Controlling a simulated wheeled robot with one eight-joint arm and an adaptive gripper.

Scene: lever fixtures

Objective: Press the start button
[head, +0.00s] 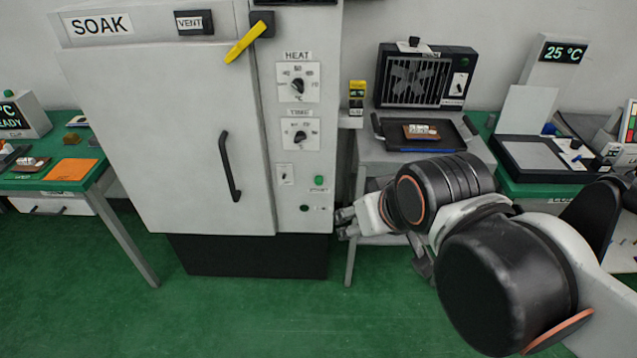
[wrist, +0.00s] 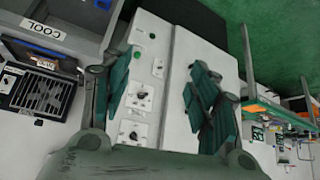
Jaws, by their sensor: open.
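A bright green button (head: 319,180) sits low on the right-hand control panel of the tall grey SOAK oven (head: 165,130). It also shows in the wrist view (wrist: 138,55). A darker round button or lamp (head: 304,208) is below it, beside a small label; the wrist view shows it too (wrist: 152,35). The small labels are too blurred to read. My gripper (head: 345,223) is just right of the panel's lower edge in the head view, lower than the green button. In the wrist view my gripper (wrist: 158,70) is open and empty, its fingers spread over the panel, apart from the button.
The oven door has a black handle (head: 230,166). A grey stand (head: 378,150) with a fan unit (head: 425,77) is right. Green floor is clear in front.

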